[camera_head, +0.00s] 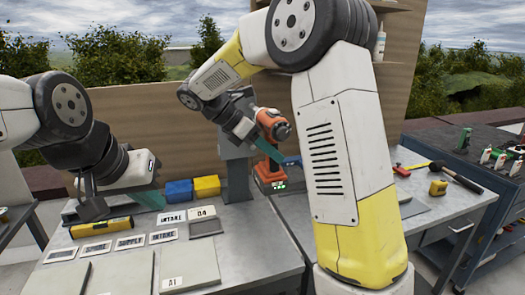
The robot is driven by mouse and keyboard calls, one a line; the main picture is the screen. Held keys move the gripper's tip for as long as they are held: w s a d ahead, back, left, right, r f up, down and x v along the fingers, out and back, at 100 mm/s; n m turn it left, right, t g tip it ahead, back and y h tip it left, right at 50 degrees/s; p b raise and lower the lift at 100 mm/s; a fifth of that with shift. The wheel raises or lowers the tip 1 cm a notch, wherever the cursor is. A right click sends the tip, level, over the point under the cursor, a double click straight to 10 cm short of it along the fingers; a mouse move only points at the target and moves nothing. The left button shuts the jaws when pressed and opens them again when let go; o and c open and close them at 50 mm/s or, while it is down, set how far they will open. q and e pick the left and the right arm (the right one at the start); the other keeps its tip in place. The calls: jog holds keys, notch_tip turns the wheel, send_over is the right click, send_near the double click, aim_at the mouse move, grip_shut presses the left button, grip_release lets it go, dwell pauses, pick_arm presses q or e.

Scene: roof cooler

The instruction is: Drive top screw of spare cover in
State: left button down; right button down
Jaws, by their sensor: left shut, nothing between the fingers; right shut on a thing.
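My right gripper (277,153) is shut on an orange and black power drill (270,172), held upright beside a dark grey post above the bench. Green lights show at the drill's base. The drill's bit and tip are not clear. My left gripper (150,198), with teal fingertips, is shut and empty over the left part of the bench, left of the blue block. I cannot tell which of the flat plates is the spare cover. One grey-green plate (188,262) carries a label that looks like "A1". No top screw can be made out.
On the bench (240,235) are a yellow level (101,228), blue (179,191) and yellow (207,186) blocks, and several label cards. My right arm hides the bench's middle. On the right are a hammer (455,175), a tape measure (438,188) and a tool cabinet.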

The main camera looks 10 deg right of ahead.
jog(key=shift+s+d, duration=0.25)
jog(key=shift+s, duration=1.05)
